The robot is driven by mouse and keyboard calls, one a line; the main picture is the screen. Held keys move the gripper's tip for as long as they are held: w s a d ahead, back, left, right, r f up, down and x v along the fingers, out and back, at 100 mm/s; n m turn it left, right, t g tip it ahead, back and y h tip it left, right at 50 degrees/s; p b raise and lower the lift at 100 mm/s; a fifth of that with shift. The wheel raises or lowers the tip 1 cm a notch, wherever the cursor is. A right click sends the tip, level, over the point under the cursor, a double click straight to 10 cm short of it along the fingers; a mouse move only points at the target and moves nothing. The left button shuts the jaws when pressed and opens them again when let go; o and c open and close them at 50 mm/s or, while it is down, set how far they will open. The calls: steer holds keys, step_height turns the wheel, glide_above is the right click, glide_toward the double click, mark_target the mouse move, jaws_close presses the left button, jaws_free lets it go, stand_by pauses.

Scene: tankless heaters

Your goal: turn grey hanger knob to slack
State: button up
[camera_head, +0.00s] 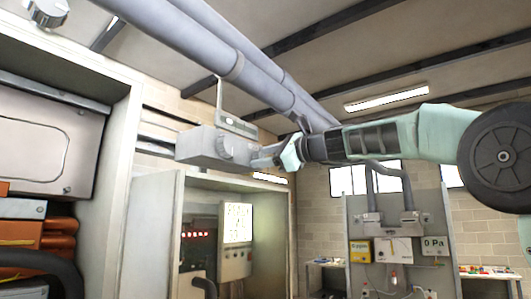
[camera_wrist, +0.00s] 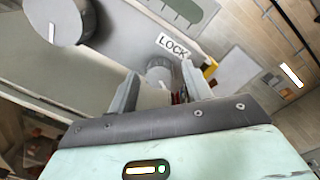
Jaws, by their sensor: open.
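A grey hanger box (camera_head: 200,146) hangs below the overhead pipes and carries a round grey knob (camera_head: 226,147) on its face. My gripper (camera_head: 262,158) is just right of this knob, pointing at the box. In the wrist view, a large grey knob (camera_wrist: 56,18) with a white mark shows at the upper left. A smaller grey round knob (camera_wrist: 160,72) shows between my open fingers, beside a white LOCK label (camera_wrist: 173,46). My gripper (camera_wrist: 160,88) appears empty. I cannot tell whether the fingers touch the smaller knob, whose lower part is hidden. No slack marking is readable.
Large grey pipes (camera_head: 235,65) run overhead close to my arm. An open cabinet (camera_head: 155,235) stands below the box, and another (camera_head: 70,130) stands at left. A panel with gauges (camera_head: 393,250) is farther back at right.

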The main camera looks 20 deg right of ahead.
steer(key=c, duration=1)
